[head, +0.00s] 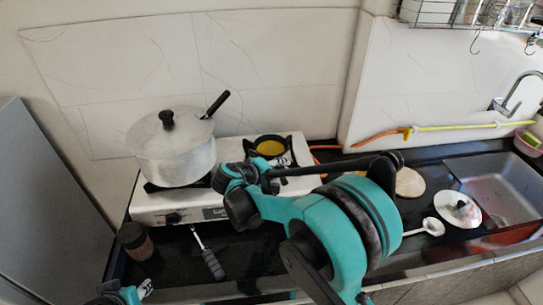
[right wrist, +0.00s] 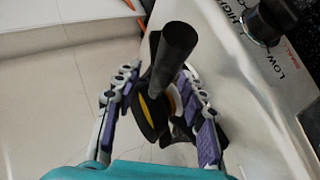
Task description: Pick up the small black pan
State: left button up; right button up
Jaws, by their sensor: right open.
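The small black pan (head: 270,146), yellow inside, sits on the right burner of the white stove (head: 290,190). In the right wrist view its black handle (right wrist: 175,50) points up toward the camera, with a yellow-edged part of the pan (right wrist: 150,112) below. My right gripper (head: 282,162) is at the pan's near side, partly hidden by its own arm in the head view. In the wrist view its open fingers (right wrist: 160,85) lie on either side of the handle, with gaps showing. My left gripper (head: 143,290) shows only in part at the bottom left; its jaws are unclear.
A large lidded pot (head: 175,155) stands on the left burner. A jar (head: 135,241) and a dark-handled utensil (head: 210,258) are in front of the stove. A lid (head: 458,208), ladle (head: 432,227) and round board (head: 410,183) lie to the right, before the sink (head: 495,185).

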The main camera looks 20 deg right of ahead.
jog(key=shift+c, duration=1.2)
grip_shut()
jog(key=shift+d, duration=0.1)
jog(key=shift+w+r, duration=0.1)
jog(key=shift+r, duration=0.05)
jog(key=shift+r+p, duration=0.3)
notch_tip(320, 180, up, 4)
jog(key=shift+f+p, duration=0.1)
jog(key=shift+p, duration=0.85)
jog(key=s+d+r+p, duration=0.3)
jog(key=s+d+r, duration=0.3)
jog(key=s, duration=0.3)
jog(key=shift+d+r, duration=0.15)
jog(key=shift+d, duration=0.45)
jog(key=shift+s, duration=0.1)
